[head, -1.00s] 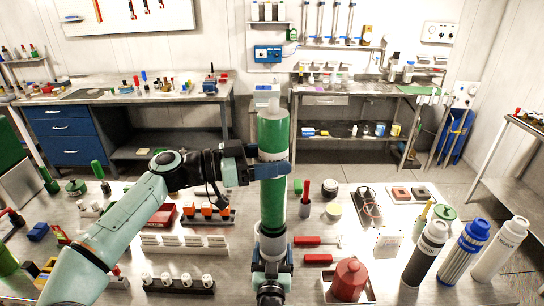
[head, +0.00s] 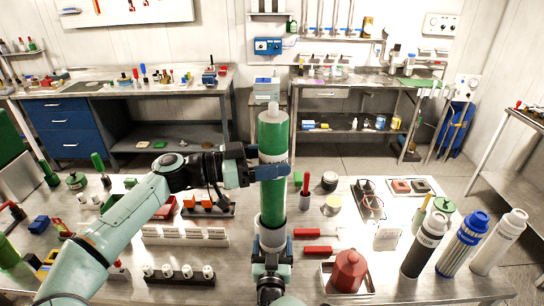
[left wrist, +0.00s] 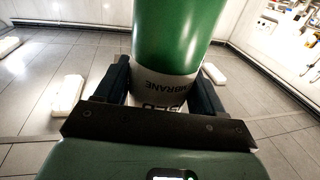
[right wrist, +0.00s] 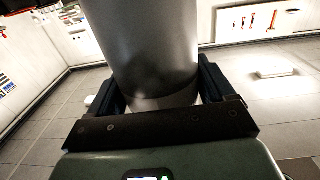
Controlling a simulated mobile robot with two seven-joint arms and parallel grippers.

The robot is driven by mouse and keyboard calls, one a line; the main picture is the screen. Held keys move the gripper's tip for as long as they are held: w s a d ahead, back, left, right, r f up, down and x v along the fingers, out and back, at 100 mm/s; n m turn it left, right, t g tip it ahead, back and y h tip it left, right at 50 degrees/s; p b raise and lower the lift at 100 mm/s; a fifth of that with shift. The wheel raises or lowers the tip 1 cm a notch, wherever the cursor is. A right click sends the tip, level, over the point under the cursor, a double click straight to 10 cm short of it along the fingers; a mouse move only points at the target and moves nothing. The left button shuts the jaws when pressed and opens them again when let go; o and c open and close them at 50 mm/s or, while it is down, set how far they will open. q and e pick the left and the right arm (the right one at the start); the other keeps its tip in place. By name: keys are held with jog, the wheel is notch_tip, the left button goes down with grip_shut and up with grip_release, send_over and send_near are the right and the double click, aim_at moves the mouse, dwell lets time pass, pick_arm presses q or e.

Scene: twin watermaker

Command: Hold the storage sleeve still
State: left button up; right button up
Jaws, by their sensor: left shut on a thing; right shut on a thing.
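A long green cylinder (head: 273,135) with a white label band stands upright in the middle of the head view. My left gripper (head: 270,172) is shut around it at the band; the left wrist view shows the green tube (left wrist: 175,40) and lettered band between the fingers. The cylinder's lower end goes into a grey storage sleeve (head: 272,232), so that end is hidden. My right gripper (head: 272,258) is shut around the sleeve low down. In the right wrist view the smooth grey sleeve (right wrist: 150,50) sits between the fingers. Sleeve and cylinder look in line.
The steel table below holds a red pot (head: 349,270) in a tray, red-handled tools (head: 312,232), white block rows (head: 186,235) and a dark rack (head: 178,278). Three tall bottles, white-and-black (head: 425,245), blue (head: 463,245) and white (head: 500,243), stand at right.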

aim_at(261, 218)
pick_arm(q)
jog(key=shift+f, duration=8.5)
jog(key=o, duration=1)
jog(key=shift+f, duration=0.15)
